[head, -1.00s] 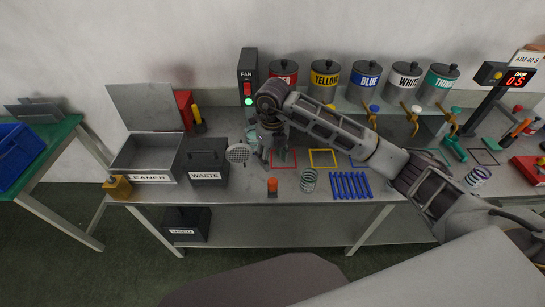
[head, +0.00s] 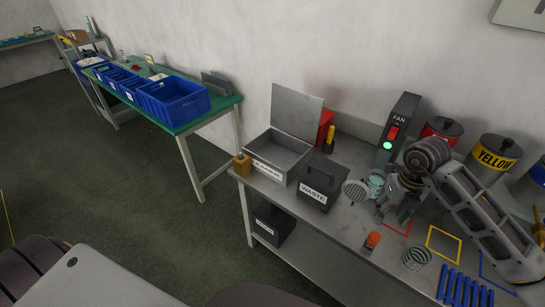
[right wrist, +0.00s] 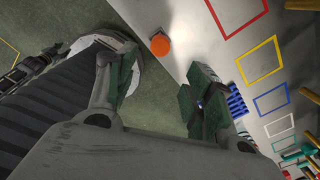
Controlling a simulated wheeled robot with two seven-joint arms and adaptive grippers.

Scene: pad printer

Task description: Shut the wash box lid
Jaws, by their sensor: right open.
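The wash box (head: 277,155) is a grey metal box at the left end of the bench, with a front label that seems to read CLEANER. Its flat grey lid (head: 297,110) stands up along the back edge, so the box is open. My right gripper (head: 388,212) is over the bench, to the right of the box and apart from it, fingers down. In the right wrist view its two fingers (right wrist: 160,100) are spread with nothing between them. My left gripper does not show in the head view.
A dark WASTE bin (head: 322,183) stands right beside the box, with a round strainer (head: 356,193) between it and my gripper. A yellow-brown bottle (head: 241,164) is at the box's left. An orange-capped item (head: 373,239) stands near the front edge. The FAN switch post (head: 398,130) rises behind.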

